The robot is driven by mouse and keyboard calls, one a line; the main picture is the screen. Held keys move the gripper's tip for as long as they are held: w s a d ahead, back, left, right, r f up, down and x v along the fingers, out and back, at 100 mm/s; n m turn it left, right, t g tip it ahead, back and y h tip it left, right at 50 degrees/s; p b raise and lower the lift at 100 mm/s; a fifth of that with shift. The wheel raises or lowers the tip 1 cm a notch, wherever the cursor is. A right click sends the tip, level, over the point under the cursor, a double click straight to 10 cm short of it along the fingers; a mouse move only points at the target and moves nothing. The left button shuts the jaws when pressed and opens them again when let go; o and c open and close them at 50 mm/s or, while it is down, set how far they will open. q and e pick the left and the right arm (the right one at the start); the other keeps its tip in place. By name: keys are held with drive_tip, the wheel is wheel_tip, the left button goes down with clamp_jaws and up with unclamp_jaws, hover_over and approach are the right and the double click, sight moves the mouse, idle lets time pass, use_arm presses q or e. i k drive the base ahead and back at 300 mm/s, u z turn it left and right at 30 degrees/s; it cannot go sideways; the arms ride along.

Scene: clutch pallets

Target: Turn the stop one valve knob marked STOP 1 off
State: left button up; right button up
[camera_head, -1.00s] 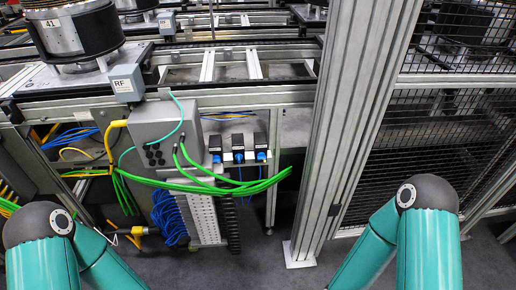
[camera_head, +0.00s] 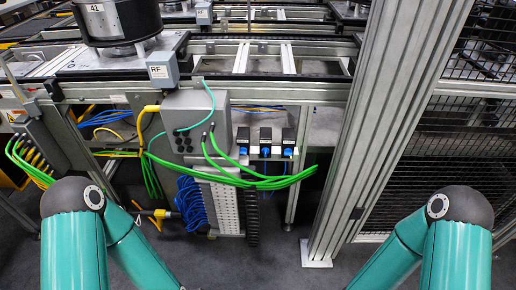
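Three small black units with blue parts hang in a row under the conveyor frame, right of the grey box: a left one (camera_head: 243,139), a middle one (camera_head: 265,142) and a right one (camera_head: 288,142). They may be the valves with knobs. No STOP 1 marking is readable, so I cannot tell which one is the stop one valve knob or how it is turned. Only the teal upper parts of my two arms show, at the lower left and lower right. Both grippers are out of view, and neither arm reaches the blue parts.
A grey box (camera_head: 190,112) with green cables (camera_head: 250,182) stands left of the units. A white finned block (camera_head: 226,208) hangs below. A tall aluminium post (camera_head: 375,130) and mesh fence (camera_head: 465,150) stand at the right. Grey floor (camera_head: 270,255) lies open between my arms.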

sight(243, 150)
drive_tip(key=k, duration=0.5)
drive_tip(key=u, duration=0.6)
drive_tip(key=i, duration=0.8)
drive_tip(key=z, duration=0.05)
